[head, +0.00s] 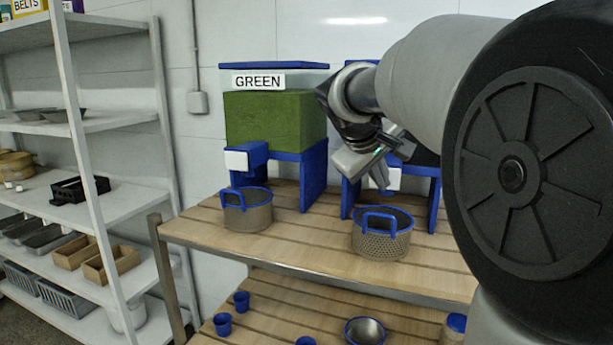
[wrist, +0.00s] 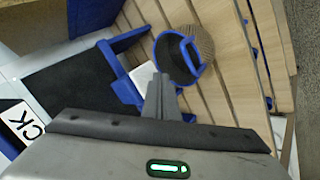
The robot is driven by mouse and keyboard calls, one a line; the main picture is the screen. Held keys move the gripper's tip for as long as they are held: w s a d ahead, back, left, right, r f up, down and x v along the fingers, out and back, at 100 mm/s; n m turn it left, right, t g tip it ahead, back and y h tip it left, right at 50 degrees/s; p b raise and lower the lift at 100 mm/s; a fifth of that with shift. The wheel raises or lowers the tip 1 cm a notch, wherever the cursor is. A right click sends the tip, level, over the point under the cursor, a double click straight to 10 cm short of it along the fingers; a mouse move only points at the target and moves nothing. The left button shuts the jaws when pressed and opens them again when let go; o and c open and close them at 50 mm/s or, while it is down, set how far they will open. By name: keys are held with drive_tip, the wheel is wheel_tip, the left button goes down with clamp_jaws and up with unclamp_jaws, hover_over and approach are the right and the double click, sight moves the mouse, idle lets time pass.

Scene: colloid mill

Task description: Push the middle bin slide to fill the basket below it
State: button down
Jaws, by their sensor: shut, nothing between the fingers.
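The middle bin (head: 348,78) has a blue frame and is mostly hidden behind my arm. In the wrist view, a bin with black contents (wrist: 72,92) has a label (wrist: 22,125) ending in "CK". Its white slide front (head: 393,179) shows beside my fingers, and a white part (wrist: 143,76) shows in the wrist view. The basket (head: 382,240), with blue rim and handle, stands on the table in front of this bin. It looks dark inside in the wrist view (wrist: 173,55). My gripper (head: 382,186) is shut and empty, close to the slide; contact is unclear.
The green bin (head: 270,120) stands to the left, with its white slide front (head: 236,160) and a basket (head: 247,214). The slatted table (head: 300,245) is clear at its front. A lower shelf holds blue cups (head: 223,324) and a bowl (head: 365,331). Shelving (head: 100,125) stands far left.

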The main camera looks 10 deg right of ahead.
drive_tip(key=shift+w+d+p, duration=0.4)
drive_tip(key=shift+w+d, duration=0.2)
drive_tip(key=shift+w, duration=0.2)
idle(1.2)
drive_tip(key=shift+s+a, duration=0.1)
drive_tip(key=shift+s+a+b, duration=0.6)
drive_tip(key=shift+s+a, duration=0.1)
drive_tip(key=shift+s, duration=0.35)
drive_tip(key=shift+a, duration=0.1)
drive_tip(key=shift+s+a+b, duration=0.3)
drive_tip(key=shift+s+a, duration=0.15)
drive_tip(key=shift+s, duration=0.25)
drive_tip(key=shift+s+a+b, duration=0.35)
drive_tip(key=shift+s+a, duration=0.05)
drive_tip(key=shift+s, duration=0.25)
drive_tip(key=shift+s+a+b, duration=0.3)
drive_tip(key=shift+s+a, duration=0.15)
drive_tip(key=shift+s, duration=0.25)
